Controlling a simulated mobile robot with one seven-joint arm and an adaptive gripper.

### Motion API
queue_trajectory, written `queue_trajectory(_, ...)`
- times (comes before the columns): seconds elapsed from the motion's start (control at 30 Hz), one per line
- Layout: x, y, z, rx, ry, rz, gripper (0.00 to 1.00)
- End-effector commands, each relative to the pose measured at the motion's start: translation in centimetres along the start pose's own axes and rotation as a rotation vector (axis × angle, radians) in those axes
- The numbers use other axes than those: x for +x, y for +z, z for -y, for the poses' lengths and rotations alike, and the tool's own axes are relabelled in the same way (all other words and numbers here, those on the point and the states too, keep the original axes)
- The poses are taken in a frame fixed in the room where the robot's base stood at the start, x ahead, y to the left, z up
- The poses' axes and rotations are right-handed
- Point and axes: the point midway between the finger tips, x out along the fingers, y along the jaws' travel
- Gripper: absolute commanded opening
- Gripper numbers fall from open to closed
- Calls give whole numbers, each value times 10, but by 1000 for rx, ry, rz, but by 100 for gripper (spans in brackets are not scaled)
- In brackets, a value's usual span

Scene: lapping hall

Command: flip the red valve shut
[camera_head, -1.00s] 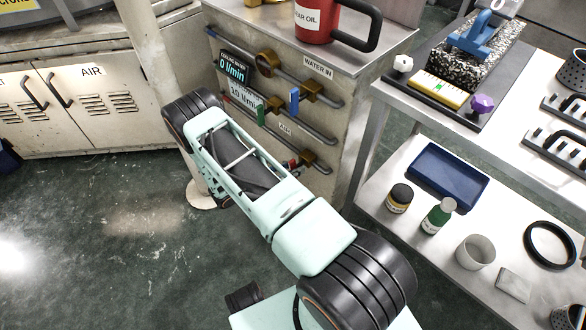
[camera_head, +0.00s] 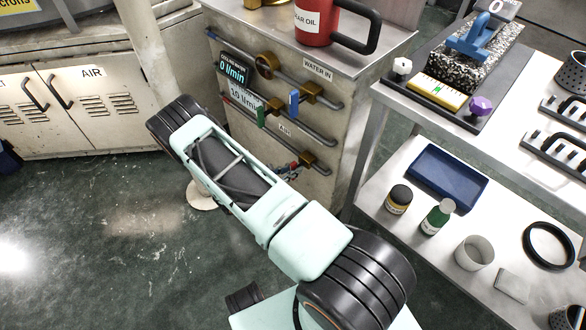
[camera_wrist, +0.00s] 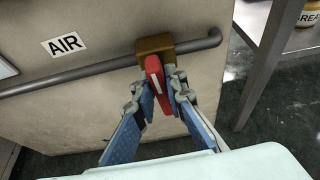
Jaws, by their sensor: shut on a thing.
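The red valve handle (camera_wrist: 154,75) hangs from a brass valve body (camera_wrist: 155,45) on a grey pipe under the AIR label in the wrist view. It points down across the pipe, slightly tilted. My gripper (camera_wrist: 166,96) has its two blue-padded fingers on either side of the handle's lower part and is shut on it. In the head view only a bit of the red handle (camera_head: 294,165) shows beside its brass body (camera_head: 308,160), low on the cabinet. My arm hides most of the gripper there.
A blue valve handle (camera_head: 294,102) and a green one (camera_head: 261,116) sit on pipes above. A display (camera_head: 233,69) reads 0 l/min. A red oil can (camera_head: 314,22) stands on the cabinet. A bench with a blue tray (camera_head: 447,178) is at right.

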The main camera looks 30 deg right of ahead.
Motion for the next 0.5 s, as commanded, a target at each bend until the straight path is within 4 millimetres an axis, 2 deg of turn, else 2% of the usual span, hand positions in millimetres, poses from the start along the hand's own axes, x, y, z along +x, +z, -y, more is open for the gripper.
queue_trajectory(0.47, 0, 0, 0, 54, 22, -2, 0)
queue_trajectory(0.5, 0, 0, 0, 54, 22, -2, 13)
